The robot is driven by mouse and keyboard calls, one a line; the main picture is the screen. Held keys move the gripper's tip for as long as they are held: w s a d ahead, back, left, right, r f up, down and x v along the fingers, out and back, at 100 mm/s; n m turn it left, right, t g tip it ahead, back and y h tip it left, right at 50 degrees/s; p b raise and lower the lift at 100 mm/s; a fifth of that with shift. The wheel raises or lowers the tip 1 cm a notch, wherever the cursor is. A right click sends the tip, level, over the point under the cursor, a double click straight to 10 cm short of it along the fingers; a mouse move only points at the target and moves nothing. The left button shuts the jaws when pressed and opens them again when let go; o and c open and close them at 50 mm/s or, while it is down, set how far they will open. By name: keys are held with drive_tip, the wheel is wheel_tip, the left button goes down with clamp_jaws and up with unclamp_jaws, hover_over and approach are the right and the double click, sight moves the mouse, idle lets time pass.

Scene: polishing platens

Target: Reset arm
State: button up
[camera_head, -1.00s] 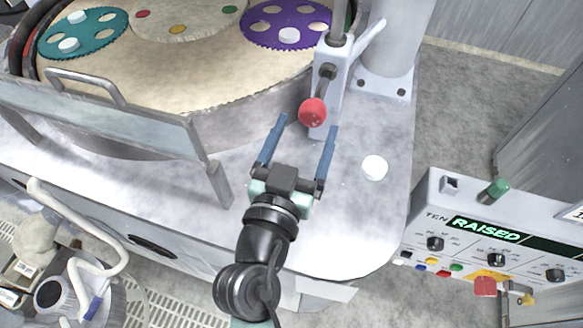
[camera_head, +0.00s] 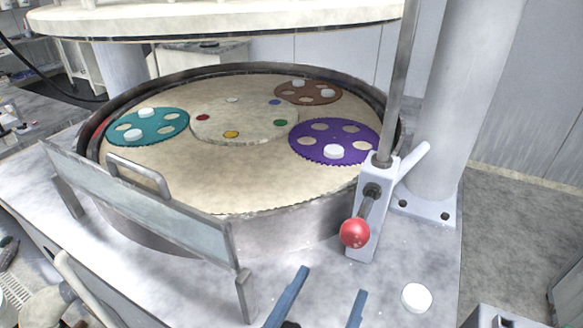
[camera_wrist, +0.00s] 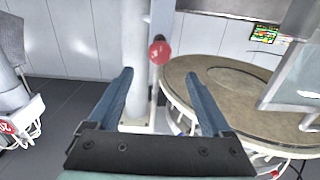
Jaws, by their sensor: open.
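My gripper (camera_head: 325,300) shows at the bottom of the head view, its two blue fingers apart with nothing between them. In the wrist view my gripper (camera_wrist: 160,92) is also open and empty. A lever with a red ball knob (camera_head: 355,233) stands beyond the fingertips on a grey bracket. The knob also shows in the wrist view (camera_wrist: 160,52), above and between the fingers and apart from them. Most of my arm is outside the head view.
The round polishing platen (camera_head: 200,178) carries a teal carrier (camera_head: 172,133), a purple carrier (camera_head: 359,150) and a brown carrier (camera_head: 290,93) with white discs. A glass guard (camera_head: 140,205) stands at its front left. A loose white disc (camera_head: 416,298) lies right of my gripper.

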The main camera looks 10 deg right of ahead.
drive_tip(key=w+a+r+n+t+y, duration=0.1)
drive_tip(key=w+a+r+t+y, duration=0.15)
drive_tip(key=r, duration=0.75)
drive_tip(key=w+a+r+n+t+y, duration=0.1)
drive_tip(key=w+r+t, duration=0.3)
drive_tip(key=r, duration=0.5)
drive_tip(key=s+a+r+n+t+y, duration=0.2)
drive_tip(key=r+t+y, duration=0.1)
drive_tip(key=r, duration=0.6)
drive_tip(key=s+a+r+n+t+y, duration=0.2)
drive_tip(key=s+r+t+y, duration=0.1)
drive_tip(key=r, duration=0.7)
drive_tip(key=shift+s+r+n, duration=0.2)
drive_tip(key=shift+s+n, duration=0.15)
drive_tip(key=shift+n, duration=0.05)
drive_tip(key=shift+y, duration=0.25)
